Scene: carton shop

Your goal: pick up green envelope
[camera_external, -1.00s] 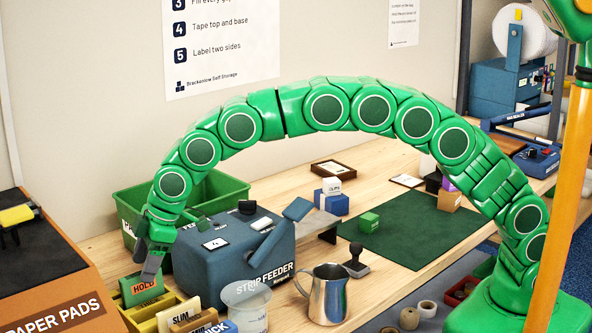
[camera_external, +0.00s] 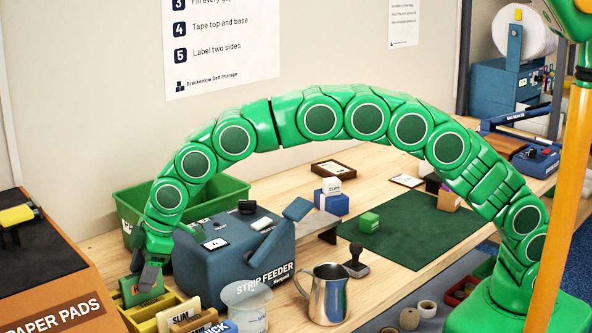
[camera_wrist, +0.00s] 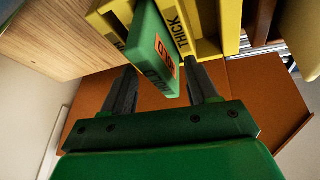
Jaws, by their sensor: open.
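The green envelope (camera_external: 131,292), with an orange HOLD label, stands upright in a yellow sorter (camera_external: 146,314) at the lower left of the external view. In the wrist view the envelope (camera_wrist: 148,42) rises out of the yellow sorter (camera_wrist: 204,20). Its near end lies between the two dark fingers of my gripper (camera_wrist: 162,88), with a gap showing on each side. My gripper is open. In the external view my gripper (camera_external: 149,277) is at the envelope's upper right and hides part of its label.
A blue strip feeder (camera_external: 240,262) stands right of my gripper, with a green bin (camera_external: 215,190) behind. A clear beaker (camera_external: 246,300) and a metal jug (camera_external: 328,297) stand in front. An orange paper-pads box (camera_external: 60,300) is at the left.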

